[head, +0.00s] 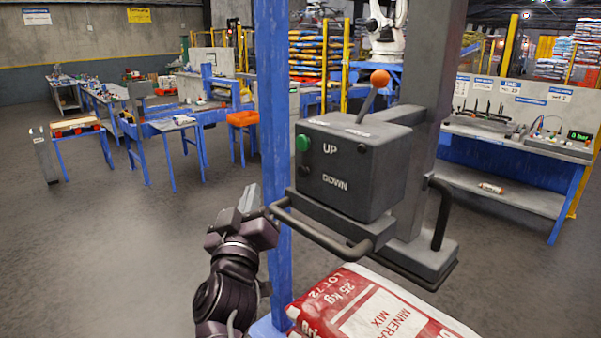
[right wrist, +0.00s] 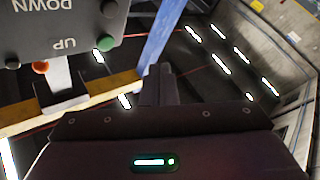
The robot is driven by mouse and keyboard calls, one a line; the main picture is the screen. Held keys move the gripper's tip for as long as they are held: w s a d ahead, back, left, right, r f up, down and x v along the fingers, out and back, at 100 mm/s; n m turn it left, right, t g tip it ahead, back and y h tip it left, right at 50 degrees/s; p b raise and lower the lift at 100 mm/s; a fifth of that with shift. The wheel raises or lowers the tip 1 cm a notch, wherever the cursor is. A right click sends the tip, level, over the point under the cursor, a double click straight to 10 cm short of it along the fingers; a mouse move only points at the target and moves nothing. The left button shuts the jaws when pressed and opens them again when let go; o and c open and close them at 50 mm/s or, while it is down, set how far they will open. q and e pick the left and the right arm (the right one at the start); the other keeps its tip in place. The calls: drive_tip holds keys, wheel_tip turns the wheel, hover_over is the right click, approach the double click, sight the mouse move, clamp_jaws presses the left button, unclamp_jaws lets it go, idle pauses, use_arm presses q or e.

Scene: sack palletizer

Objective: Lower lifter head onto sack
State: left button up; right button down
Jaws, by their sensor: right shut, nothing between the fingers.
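The lifter head is a dark grey unit with a control box (head: 352,165) marked UP and DOWN. A green button (head: 303,143) is beside UP, a dark button (head: 304,171) beside DOWN, and an orange-knobbed lever (head: 379,79) on top. The red and white sack (head: 375,305) lies below the head's flat foot (head: 425,262); I cannot tell if they touch. My right gripper (head: 250,197) is shut and empty, left of the box near the handle bar's (head: 315,232) left end. In the right wrist view its closed fingers (right wrist: 158,84) point away from the upside-down box (right wrist: 60,28). My left gripper is out of view.
A blue upright post (head: 273,110) stands right behind my right gripper. A workbench (head: 515,150) stands at the right, with blue-legged tables (head: 180,122) at the back left. Open floor (head: 110,250) lies to the left.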

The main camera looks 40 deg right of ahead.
sight(303, 172)
drive_tip(key=shift+w+d+b, duration=0.2)
drive_tip(key=shift+d+b, duration=0.35)
drive_tip(key=shift+d, duration=1.65)
drive_tip(key=shift+w+d+b, duration=0.15)
drive_tip(key=shift+d+b, duration=0.4)
drive_tip(key=shift+d, duration=1.6)
drive_tip(key=shift+d, duration=0.1)
drive_tip(key=shift+d, duration=0.3)
drive_tip(key=shift+d, duration=0.6)
idle(2.7)
